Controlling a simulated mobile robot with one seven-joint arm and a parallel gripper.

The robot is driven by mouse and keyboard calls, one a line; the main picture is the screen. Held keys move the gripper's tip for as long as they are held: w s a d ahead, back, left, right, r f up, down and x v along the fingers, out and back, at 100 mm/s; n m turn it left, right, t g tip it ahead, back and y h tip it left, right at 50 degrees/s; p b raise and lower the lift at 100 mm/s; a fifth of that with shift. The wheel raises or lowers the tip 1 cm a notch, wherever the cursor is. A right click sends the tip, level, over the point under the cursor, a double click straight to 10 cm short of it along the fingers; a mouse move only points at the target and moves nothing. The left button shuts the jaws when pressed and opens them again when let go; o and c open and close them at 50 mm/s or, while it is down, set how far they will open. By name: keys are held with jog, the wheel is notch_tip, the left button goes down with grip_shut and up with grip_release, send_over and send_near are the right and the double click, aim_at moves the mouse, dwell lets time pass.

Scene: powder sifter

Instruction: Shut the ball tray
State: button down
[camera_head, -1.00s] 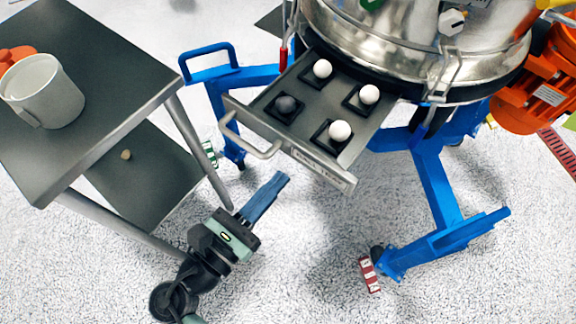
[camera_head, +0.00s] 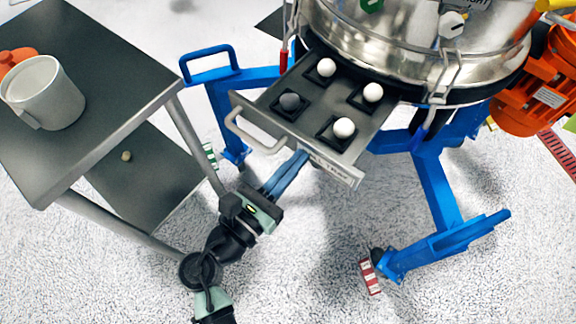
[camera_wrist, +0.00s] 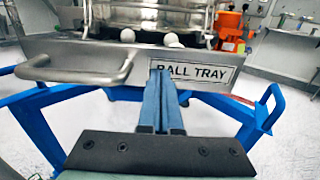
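The ball tray (camera_head: 318,118) is a grey metal drawer pulled out from under the steel sifter (camera_head: 400,45).
A grey table (camera_head: 100,60) with a white pot (camera_head: 45,95) stands at the left, close to my arm. The sifter's blue legs (camera_head: 437,190) stand at the right and behind. An orange motor (camera_head: 535,90) is at the far right. The floor before the tray is clear.

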aim_at(358, 95)
jog(key=x, duration=2.1)
jog(key=shift+f, duration=0.1)
jog(key=shift+w+d, duration=0.15)
jog(key=shift+d, duration=0.05)
jog(key=shift+r, duration=0.2)
jog(key=shift+d+r, duration=0.1)
jog(key=shift+r, duration=0.05)
